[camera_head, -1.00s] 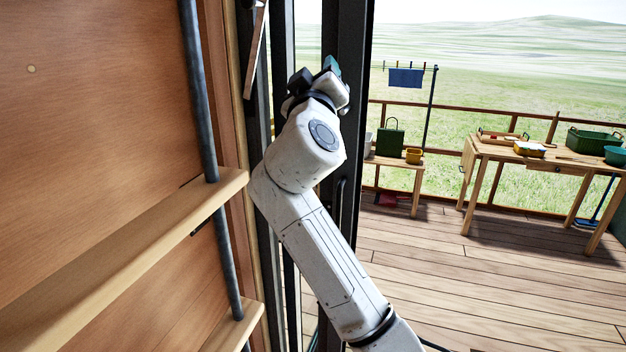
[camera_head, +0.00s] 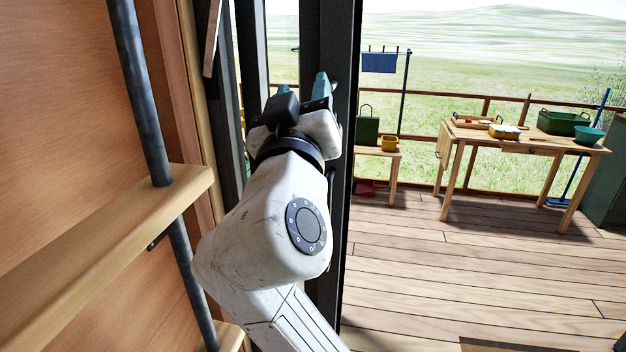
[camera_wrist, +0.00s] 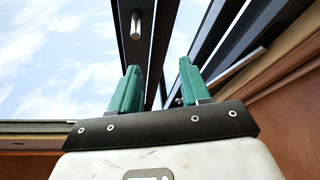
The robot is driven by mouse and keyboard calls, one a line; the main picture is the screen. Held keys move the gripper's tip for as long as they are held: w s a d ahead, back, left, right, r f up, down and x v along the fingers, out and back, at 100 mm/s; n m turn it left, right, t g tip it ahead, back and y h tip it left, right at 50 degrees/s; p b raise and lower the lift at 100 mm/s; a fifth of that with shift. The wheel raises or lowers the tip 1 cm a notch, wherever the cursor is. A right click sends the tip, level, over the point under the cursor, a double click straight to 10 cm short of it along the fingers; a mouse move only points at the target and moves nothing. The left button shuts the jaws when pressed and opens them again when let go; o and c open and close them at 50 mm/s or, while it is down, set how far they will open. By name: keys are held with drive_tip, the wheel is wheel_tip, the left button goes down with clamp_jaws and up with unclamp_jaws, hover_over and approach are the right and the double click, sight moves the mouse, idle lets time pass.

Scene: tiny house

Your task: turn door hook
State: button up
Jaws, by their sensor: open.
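The dark door frame (camera_head: 328,170) stands upright in the middle of the head view, with my gripper (camera_head: 303,88) in front of its upper part. A small dark piece, perhaps the door hook (camera_head: 334,83), shows just beside the right teal fingertip. In the wrist view a short metal peg (camera_wrist: 135,26), likely part of the hook, sticks out from the dark frame (camera_wrist: 157,45) beyond the left finger. My gripper (camera_wrist: 160,70) is open, with its teal fingers apart and nothing held. I cannot tell whether a finger touches the hook.
A wooden shelf (camera_head: 110,240) and a dark pole (camera_head: 140,90) are close on the left, beside my arm. Through the glass at right are a deck (camera_head: 480,270), a wooden table (camera_head: 520,140) with containers and a small bench (camera_head: 395,155). The deck's middle is clear.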

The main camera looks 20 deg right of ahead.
drive_tip(key=b+v, duration=0.2)
drive_tip(key=v, duration=0.4)
wheel_tip(320, 180, down, 8)
drive_tip(key=d+g+y, duration=0.1)
drive_tip(key=d+g, duration=0.1)
drive_tip(key=shift+w+d+y, duration=0.3)
drive_tip(key=shift+w+d, duration=0.1)
drive_tip(key=shift+w, duration=0.1)
drive_tip(key=shift+r, duration=0.15)
drive_tip(key=shift+c, duration=0.4)
